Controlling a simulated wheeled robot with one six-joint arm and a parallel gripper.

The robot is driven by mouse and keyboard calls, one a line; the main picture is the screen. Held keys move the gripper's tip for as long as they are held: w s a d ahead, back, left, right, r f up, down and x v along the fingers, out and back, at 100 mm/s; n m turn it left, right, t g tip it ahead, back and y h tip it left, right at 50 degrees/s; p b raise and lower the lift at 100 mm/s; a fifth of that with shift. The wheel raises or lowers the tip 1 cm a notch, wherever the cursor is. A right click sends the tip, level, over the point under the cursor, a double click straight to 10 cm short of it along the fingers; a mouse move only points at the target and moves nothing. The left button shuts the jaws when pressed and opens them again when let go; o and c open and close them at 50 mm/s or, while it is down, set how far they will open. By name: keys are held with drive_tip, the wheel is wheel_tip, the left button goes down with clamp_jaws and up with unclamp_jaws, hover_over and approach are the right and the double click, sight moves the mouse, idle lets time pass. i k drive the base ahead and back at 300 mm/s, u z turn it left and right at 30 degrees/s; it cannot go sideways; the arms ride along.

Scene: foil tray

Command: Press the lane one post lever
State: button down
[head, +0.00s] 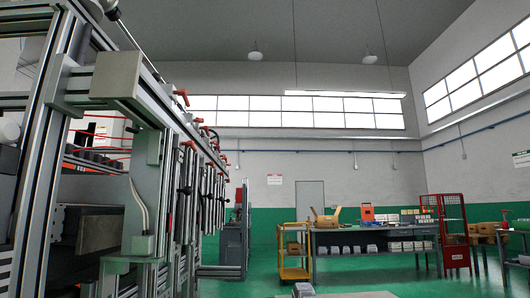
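A long machine frame of aluminium profiles (85,100) fills the left side of the head view. A row of upright posts runs away along it. Small red-orange levers sit on these posts; the nearest is a red lever (181,96) near the top, and another red lever (190,145) sits lower. A black knob (186,191) is on a near post. I see no lane numbers, so I cannot tell which lever belongs to lane one. My gripper is not in view.
A grey workbench (375,236) with boxes stands ahead, right of centre. A yellow cart (291,262) stands at its left end, a red mesh cage (455,232) at its right. Green floor (250,284) lies open between machine and bench. A grey surface (350,294) shows at the bottom edge.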

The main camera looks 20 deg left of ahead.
sight(191, 144)
drive_tip(key=u, duration=0.35)
drive_tip(key=i, duration=1.05)
drive_tip(key=u, duration=0.7)
